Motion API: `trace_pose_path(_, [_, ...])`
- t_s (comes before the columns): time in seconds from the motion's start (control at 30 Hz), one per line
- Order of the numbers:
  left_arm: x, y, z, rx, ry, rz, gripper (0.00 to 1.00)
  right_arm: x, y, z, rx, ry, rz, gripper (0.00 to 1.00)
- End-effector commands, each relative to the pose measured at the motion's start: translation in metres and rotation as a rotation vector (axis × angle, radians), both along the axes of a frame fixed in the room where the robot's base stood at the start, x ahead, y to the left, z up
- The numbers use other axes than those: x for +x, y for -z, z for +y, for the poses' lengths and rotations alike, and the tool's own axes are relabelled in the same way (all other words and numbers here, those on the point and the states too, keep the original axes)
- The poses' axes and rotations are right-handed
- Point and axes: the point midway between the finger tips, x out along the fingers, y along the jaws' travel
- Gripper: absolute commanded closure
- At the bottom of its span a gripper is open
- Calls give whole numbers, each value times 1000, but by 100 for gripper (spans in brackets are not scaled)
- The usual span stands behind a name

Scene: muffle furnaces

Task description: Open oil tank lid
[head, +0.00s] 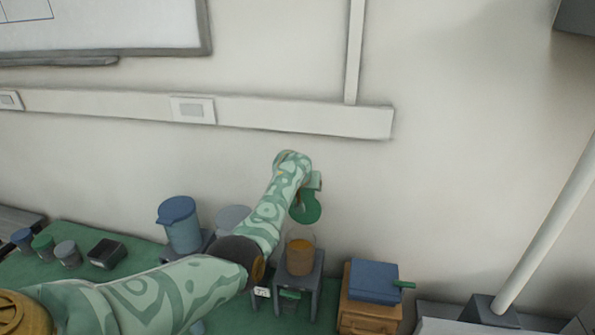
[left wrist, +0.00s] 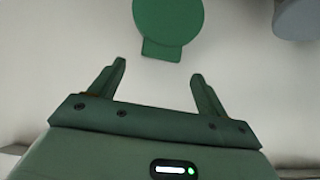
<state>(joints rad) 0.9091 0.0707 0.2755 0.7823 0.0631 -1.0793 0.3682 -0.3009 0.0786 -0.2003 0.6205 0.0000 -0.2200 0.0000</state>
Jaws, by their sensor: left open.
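The fingers are open and empty, and no contact with the tab shows. Whether the lid is joined to the bucket cannot be told. In the head view the left hand is partly hidden by its own arm. My right gripper is not in view.
A blue lidded bucket (head: 181,226) and a grey round-topped one (head: 233,217) stand left of the brown bucket. A blue box (head: 374,281) with a green handle sits on a wooden cabinet (head: 366,315) at right. The wall (head: 440,190) is close behind. Small pots stand far left.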

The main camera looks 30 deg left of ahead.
Motion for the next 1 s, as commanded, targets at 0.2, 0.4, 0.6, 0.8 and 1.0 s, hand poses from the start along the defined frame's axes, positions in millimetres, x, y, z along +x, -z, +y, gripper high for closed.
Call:
trace_pose_path(0.2, [-27,-31,-10,-1,1,-3,24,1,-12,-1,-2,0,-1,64])
trace_pose_path(0.4, [-52,-58,-17,-1,-1,-3,24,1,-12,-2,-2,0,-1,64])
trace_pose_path(0.6, [-67,-76,-22,-1,-1,-3,24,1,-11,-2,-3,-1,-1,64])
trace_pose_path(0.8, [-71,-79,-22,0,-1,0,24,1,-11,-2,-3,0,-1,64])
trace_pose_path(1.0, [-71,-79,-22,0,-1,-1,24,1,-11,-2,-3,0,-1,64])
